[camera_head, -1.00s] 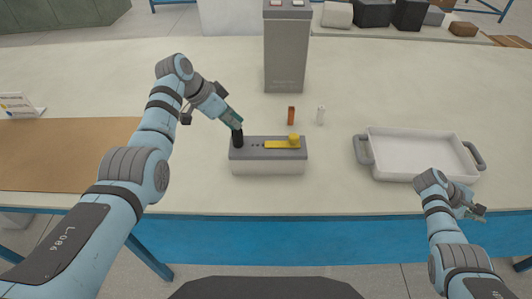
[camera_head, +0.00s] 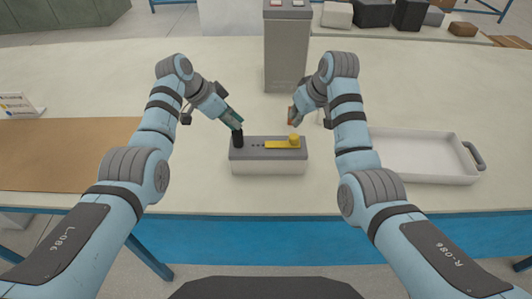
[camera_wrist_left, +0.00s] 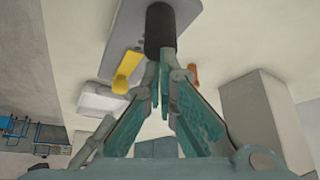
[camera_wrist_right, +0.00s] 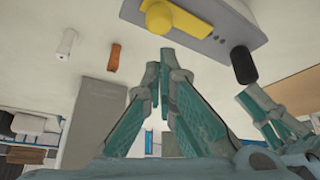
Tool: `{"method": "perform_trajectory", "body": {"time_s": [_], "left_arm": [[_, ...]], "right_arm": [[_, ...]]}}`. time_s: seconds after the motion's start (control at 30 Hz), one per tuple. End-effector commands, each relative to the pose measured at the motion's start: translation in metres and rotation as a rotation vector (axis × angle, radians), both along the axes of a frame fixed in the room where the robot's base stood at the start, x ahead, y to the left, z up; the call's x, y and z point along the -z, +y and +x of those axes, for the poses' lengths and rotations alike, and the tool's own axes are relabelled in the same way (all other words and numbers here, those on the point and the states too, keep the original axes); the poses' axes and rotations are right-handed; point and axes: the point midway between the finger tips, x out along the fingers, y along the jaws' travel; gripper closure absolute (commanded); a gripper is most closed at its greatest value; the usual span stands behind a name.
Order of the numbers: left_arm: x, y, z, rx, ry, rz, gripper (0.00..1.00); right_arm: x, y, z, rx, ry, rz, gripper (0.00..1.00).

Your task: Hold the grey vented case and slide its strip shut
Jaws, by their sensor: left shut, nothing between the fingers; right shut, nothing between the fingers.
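The grey vented case (camera_head: 268,168) sits near the table's front. Its yellow strip (camera_head: 275,146) lies along the top right with a round yellow knob (camera_head: 294,140); small dark vents show to the strip's left. A black post (camera_head: 238,140) stands at the case's left end. My left gripper (camera_head: 238,127) is shut, tips at the post's top; in the left wrist view the tips meet against the post (camera_wrist_left: 160,30) with nothing between them. My right gripper (camera_head: 292,123) is shut and empty, just above and behind the knob, which also shows in the right wrist view (camera_wrist_right: 158,19).
A tall grey box (camera_head: 285,60) is further back. A white tray (camera_head: 425,155) is at right, partly behind my right arm. A brown mat (camera_head: 60,155) lies left.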

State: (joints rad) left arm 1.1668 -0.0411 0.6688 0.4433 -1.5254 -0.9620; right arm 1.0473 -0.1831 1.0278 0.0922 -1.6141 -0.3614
Motion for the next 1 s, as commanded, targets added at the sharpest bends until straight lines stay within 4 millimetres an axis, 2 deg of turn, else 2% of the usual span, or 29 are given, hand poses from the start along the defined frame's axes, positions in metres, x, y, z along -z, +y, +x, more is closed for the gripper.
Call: {"method": "perform_trajectory", "body": {"time_s": [0.03, 0.2, 0.33, 1.0], "left_arm": [[0.007, 0.001, -0.004, 0.0, 0.019, 0.004, 1.0], [0.007, 0.001, -0.004, 0.0, 0.019, 0.004, 1.0], [0.007, 0.001, -0.004, 0.001, 0.018, 0.005, 1.0], [0.007, 0.0, -0.004, 0.002, 0.018, 0.003, 1.0]], "right_arm": [[0.006, 0.001, -0.001, -0.001, 0.003, 0.002, 1.0], [0.029, 0.0, -0.001, 0.001, 0.004, 0.001, 1.0], [0.04, 0.0, 0.0, 0.0, 0.002, 0.0, 1.0], [0.042, -0.001, 0.0, 0.001, 0.002, -0.001, 1.0]]}}
